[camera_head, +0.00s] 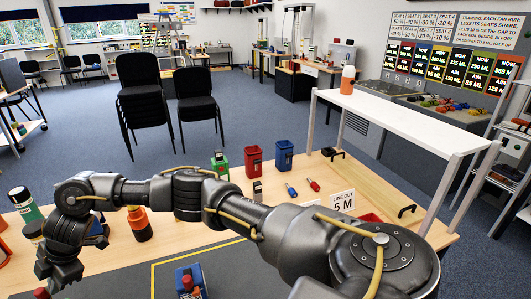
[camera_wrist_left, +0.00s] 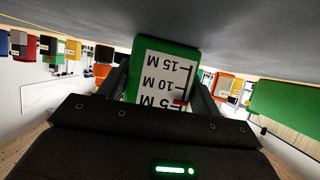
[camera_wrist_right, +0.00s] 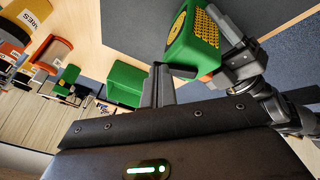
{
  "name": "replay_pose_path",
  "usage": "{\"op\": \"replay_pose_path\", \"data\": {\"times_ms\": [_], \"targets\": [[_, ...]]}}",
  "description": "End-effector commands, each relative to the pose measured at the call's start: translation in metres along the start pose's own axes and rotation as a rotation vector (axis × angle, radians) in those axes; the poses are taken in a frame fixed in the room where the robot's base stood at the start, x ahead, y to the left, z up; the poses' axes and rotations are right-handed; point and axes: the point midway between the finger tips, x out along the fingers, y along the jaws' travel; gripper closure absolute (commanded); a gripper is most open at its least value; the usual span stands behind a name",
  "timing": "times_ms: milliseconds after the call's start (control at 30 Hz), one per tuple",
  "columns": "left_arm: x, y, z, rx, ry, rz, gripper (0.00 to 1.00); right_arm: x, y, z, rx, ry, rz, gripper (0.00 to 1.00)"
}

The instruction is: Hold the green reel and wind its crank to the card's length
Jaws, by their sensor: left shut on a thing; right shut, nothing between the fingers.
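The green reel (camera_wrist_left: 190,52) is in my left gripper (camera_wrist_left: 165,88), between its fingers. Its white scale reads 5 M, 10 M and 15 M, upside down, and a red pointer (camera_wrist_left: 180,101) lies near the 5 M mark. In the right wrist view the reel (camera_wrist_right: 190,45) shows a yellow perforated face, with my left gripper (camera_wrist_right: 240,60) on it. My right gripper (camera_wrist_right: 160,88) is shut and empty, its fingertips close to the reel; I cannot tell whether they touch. The crank is not clearly visible. The card (camera_head: 343,202) reads 5 M and stands on the table.
Green (camera_head: 220,165), red (camera_head: 253,161) and blue (camera_head: 285,155) bins stand at the table's back. A blue reel (camera_head: 190,280) sits on the dark mat. An orange item (camera_head: 138,222) stands behind my right forearm. A white raised shelf (camera_head: 400,115) stands at the right.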

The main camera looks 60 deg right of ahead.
Motion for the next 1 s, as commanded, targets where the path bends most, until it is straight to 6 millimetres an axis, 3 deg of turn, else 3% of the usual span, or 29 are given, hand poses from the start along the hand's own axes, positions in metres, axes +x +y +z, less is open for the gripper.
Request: {"op": "replay_pose_path", "data": {"times_ms": [1000], "targets": [[0.0000, 0.0004, -0.0014, 0.001, 0.003, 0.001, 0.64, 0.0045, 0.0053, -0.0058, 0.001, 0.000, 0.000, 1.00]]}}
